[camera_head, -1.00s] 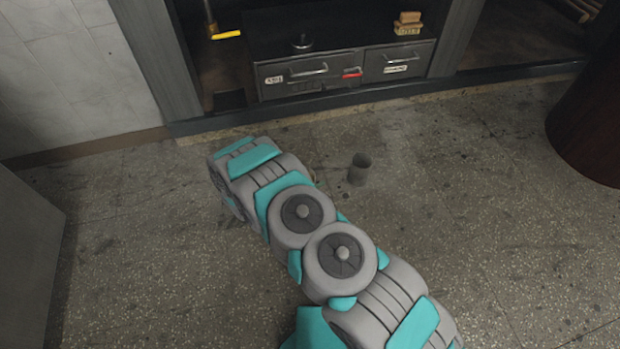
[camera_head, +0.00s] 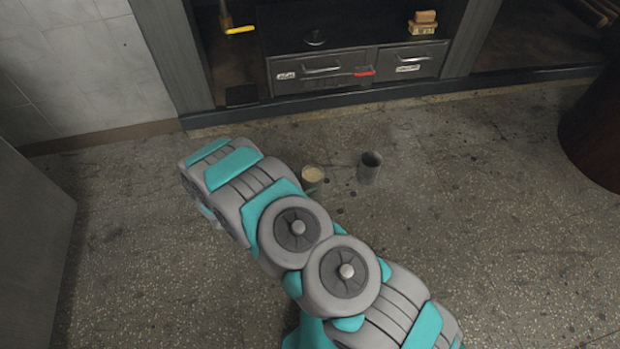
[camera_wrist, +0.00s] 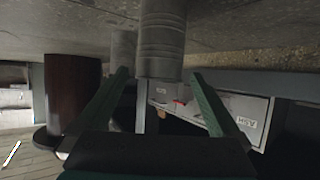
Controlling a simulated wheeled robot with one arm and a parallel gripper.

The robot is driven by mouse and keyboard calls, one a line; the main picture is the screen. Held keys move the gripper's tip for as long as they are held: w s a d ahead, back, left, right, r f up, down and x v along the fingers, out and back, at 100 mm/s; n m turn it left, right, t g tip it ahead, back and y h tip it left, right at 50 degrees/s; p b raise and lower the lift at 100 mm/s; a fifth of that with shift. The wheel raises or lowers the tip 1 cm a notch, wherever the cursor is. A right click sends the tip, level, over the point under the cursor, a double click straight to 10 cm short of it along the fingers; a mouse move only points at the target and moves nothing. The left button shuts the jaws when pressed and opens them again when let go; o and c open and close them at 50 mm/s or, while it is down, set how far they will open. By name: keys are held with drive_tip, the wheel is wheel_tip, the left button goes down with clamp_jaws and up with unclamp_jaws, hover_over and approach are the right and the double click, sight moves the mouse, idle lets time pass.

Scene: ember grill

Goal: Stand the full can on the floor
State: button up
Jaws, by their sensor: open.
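The full can (camera_head: 312,175), filled to near its rim with something tan, stands upright on the floor. My arm hides part of its lower side in the head view. In the wrist view, where the floor is at the top, the nearer ribbed grey can (camera_wrist: 162,38) appears to be this can. My gripper (camera_wrist: 159,74) is open, its green fingertips spread to either side of that can's image with gaps showing. Contact is not visible, and the can's depth relative to the tips is unclear. The head view does not clearly show the gripper.
A dark, empty-looking can (camera_head: 370,168) stands just right of the full one and appears behind it in the wrist view (camera_wrist: 122,48). A drawer cabinet (camera_head: 355,68) lies beyond a low sill. A dark red barrel (camera_head: 598,130) stands far right.

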drive_tip(key=shift+v, duration=1.05)
drive_tip(key=w+a+r+n+g+y, duration=0.2)
drive_tip(key=w+a+r+y, duration=0.55)
drive_tip(key=a+r, duration=0.35)
drive_tip(key=s+d+r+n+g+y, duration=0.1)
drive_tip(key=s+r+y, duration=0.15)
drive_tip(key=r, duration=0.55)
drive_tip(key=s+d+r+n+g+y, duration=0.1)
drive_tip(key=s+d+r+n+y, duration=0.15)
drive_tip(key=r, duration=0.45)
drive_tip(key=s+d+r+n+g, duration=0.2)
drive_tip(key=s+d+r+g, duration=0.1)
drive_tip(key=s+d+r, duration=0.65)
drive_tip(key=s+d+r+g+h, duration=0.1)
drive_tip(key=s+d+g+h, duration=0.1)
drive_tip(key=s+d, duration=0.9)
drive_tip(key=s+d+g+h, duration=0.2)
drive_tip(key=s+d, duration=0.9)
drive_tip(key=s, duration=0.5)
drive_tip(key=shift+s+r+g, duration=0.3)
drive_tip(key=shift+s+r, duration=0.05)
drive_tip(key=shift+r, duration=0.05)
